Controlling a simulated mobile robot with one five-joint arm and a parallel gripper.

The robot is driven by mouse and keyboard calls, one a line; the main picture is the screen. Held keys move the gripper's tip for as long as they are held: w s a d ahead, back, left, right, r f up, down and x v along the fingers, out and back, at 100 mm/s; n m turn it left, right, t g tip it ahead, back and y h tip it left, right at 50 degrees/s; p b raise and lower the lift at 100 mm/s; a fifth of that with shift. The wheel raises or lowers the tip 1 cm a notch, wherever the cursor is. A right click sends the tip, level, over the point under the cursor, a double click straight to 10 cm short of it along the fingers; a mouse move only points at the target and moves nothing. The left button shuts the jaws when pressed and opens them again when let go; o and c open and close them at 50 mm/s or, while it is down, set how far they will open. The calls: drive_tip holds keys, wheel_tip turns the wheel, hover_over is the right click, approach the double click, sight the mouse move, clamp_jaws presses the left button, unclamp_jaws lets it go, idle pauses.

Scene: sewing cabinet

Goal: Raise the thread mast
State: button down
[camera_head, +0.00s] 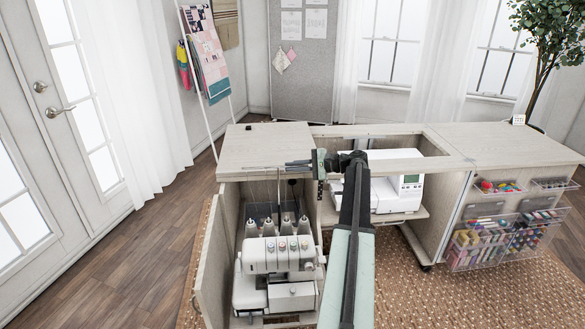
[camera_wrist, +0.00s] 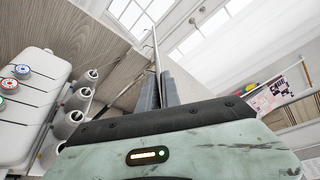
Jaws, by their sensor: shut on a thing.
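The white serger (camera_head: 280,254) stands in the open left bay of the sewing cabinet, with several thread cones (camera_head: 285,226) at its back. The thin thread mast (camera_head: 279,188) rises upright behind the cones to about the height of the cabinet top. My gripper (camera_head: 290,163) is at the mast's upper part, near the front edge of the top. In the wrist view my gripper (camera_wrist: 160,92) is shut on the slim mast (camera_wrist: 156,48), which runs up between the fingers. The cones (camera_wrist: 72,118) and the serger (camera_wrist: 25,105) show at left there. The exact contact is partly hidden.
The wooden cabinet top (camera_head: 262,145) is just behind and above the bay. An open cabinet door (camera_head: 210,265) is at left. A white sewing machine (camera_head: 395,180) sits in the middle opening, and clear bins (camera_head: 490,242) hang at right.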

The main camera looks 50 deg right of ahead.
wheel_tip(320, 180, up, 4)
drive_tip(key=shift+d+f+p, duration=0.1)
drive_tip(key=shift+f+p, duration=0.1)
drive_tip(key=shift+p, duration=0.8)
drive_tip(key=shift+f, duration=0.1)
drive_tip(key=c, duration=1.5)
unclamp_jaws()
drive_tip(key=shift+c, duration=0.2)
drive_tip(key=shift+s, duration=0.1)
drive_tip(key=p+v, duration=0.1)
drive_tip(key=v, duration=0.6)
drive_tip(key=shift+s, duration=0.25)
